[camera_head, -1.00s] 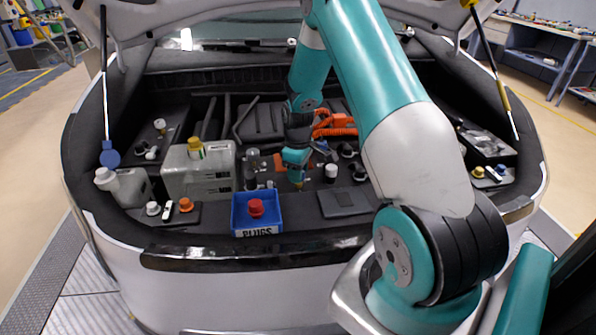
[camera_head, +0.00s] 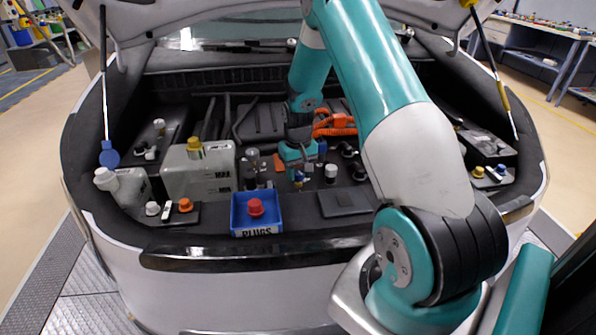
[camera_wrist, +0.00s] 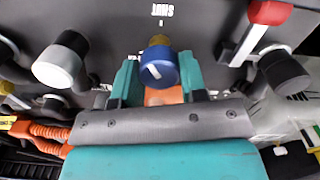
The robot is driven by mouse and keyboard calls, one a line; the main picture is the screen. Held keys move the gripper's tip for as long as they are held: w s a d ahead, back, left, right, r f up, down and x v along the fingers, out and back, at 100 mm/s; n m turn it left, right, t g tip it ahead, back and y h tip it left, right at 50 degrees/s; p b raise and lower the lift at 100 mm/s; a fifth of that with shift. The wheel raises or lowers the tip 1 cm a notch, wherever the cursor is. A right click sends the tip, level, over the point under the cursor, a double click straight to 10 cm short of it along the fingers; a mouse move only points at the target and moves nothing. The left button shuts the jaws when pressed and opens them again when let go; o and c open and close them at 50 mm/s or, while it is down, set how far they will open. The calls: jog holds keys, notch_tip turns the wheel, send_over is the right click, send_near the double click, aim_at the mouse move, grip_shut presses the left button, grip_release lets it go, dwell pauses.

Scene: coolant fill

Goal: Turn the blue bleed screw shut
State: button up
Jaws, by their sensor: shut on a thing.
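The blue bleed screw (camera_wrist: 160,69) sits in the middle of the wrist view, a round knob with a slanted white mark on its face and a brass-coloured part behind it. My gripper (camera_wrist: 159,78) has one teal finger on each side of the screw and is shut on it. An upside-down SHUT label (camera_wrist: 162,10) shows on the dark panel beyond the screw; the screw's white mark is at an angle to it. In the head view my gripper (camera_head: 299,172) is low in the middle of the engine bay, with a little blue of the screw showing below it.
In the wrist view, a white-faced cap (camera_wrist: 58,66) stands left, and a red-ended lever (camera_wrist: 268,14) and black cap (camera_wrist: 285,72) right. In the head view, a blue PLUGS box (camera_head: 256,226) with a red plug, a coolant tank (camera_head: 200,172) and an orange hose (camera_head: 335,124) surround the spot.

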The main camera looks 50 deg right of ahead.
aim_at(298, 171)
jog(key=m, duration=0.5)
jog(key=shift+m, duration=0.3)
dwell(0.4)
jog(key=o, duration=0.9)
jog(key=shift+o, duration=0.2)
notch_tip(298, 171, up, 18)
jog(key=b, duration=0.1)
jog(key=shift+f, duration=0.25)
